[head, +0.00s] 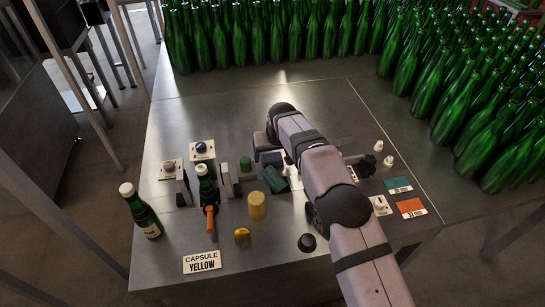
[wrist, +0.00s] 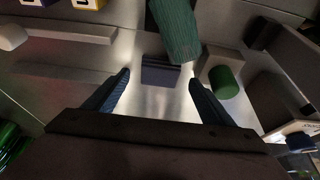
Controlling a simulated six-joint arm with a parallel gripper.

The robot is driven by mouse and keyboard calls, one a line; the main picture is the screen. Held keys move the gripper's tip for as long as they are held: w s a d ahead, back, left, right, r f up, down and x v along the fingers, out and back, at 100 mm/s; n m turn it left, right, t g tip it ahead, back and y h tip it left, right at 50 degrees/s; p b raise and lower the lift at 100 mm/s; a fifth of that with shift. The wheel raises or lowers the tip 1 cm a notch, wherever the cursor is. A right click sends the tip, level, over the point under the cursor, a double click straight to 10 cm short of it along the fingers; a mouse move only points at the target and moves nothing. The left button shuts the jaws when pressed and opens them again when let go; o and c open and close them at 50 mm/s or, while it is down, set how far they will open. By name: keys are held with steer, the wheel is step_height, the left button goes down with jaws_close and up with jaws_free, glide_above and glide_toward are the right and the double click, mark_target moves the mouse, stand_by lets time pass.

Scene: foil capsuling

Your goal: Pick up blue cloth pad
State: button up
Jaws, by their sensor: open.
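The blue cloth pad (wrist: 160,72) is a small, dark navy block lying on the metal table in the wrist view. It sits between and just beyond my fingertips. In the head view the pad (head: 271,158) is partly hidden beside my arm. My gripper (wrist: 160,78) is open, with one dark finger to each side of the pad and a visible gap to it. I cannot tell how high the fingertips are above the table.
A green ribbed cloth (wrist: 175,30) lies close beyond the pad, and a green cylinder (wrist: 226,82) stands to its right. A yellow cylinder (head: 257,205), a clamped bottle (head: 207,188) and a labelled bottle (head: 141,212) stand nearby. Many green bottles (head: 270,35) fill the back.

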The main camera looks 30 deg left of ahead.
mark_target(273, 160)
steer(key=shift+p+x, duration=0.4)
steer(key=shift+x, duration=0.95)
steer(key=c, duration=1.2)
